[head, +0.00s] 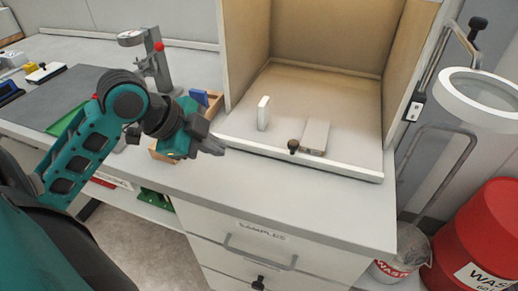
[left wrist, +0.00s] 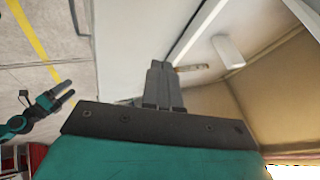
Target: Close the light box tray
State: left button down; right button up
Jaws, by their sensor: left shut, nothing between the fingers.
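The light box (head: 325,35) is an open-fronted booth with tan inner walls on the counter. Its pale tray (head: 235,121) has a white front lip and a dark round knob (head: 293,146) at the front. A white upright block (head: 263,113) and a flat grey block (head: 314,136) are on it. My left gripper (head: 220,147) is shut and empty, left of the tray's front left corner and apart from the knob. In the left wrist view its fingers (left wrist: 160,68) point toward the tray area. My right gripper (left wrist: 69,92) shows only there, with fingers apart.
A wooden organiser (head: 160,152) and a grey stand with a red knob (head: 158,60) are near my left arm. The counter before the tray is clear, above the samples drawer (head: 240,232).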

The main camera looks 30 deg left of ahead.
pick_arm(q)
jog(key=x, duration=1)
jog(key=w, duration=0.3)
jog(key=shift+a, duration=0.4)
jog(key=shift+w+a, duration=0.15)
jog(key=shift+w, duration=0.25)
pick_arm(e)
jog(key=shift+s+a, duration=0.1)
jog(key=shift+a, duration=0.05)
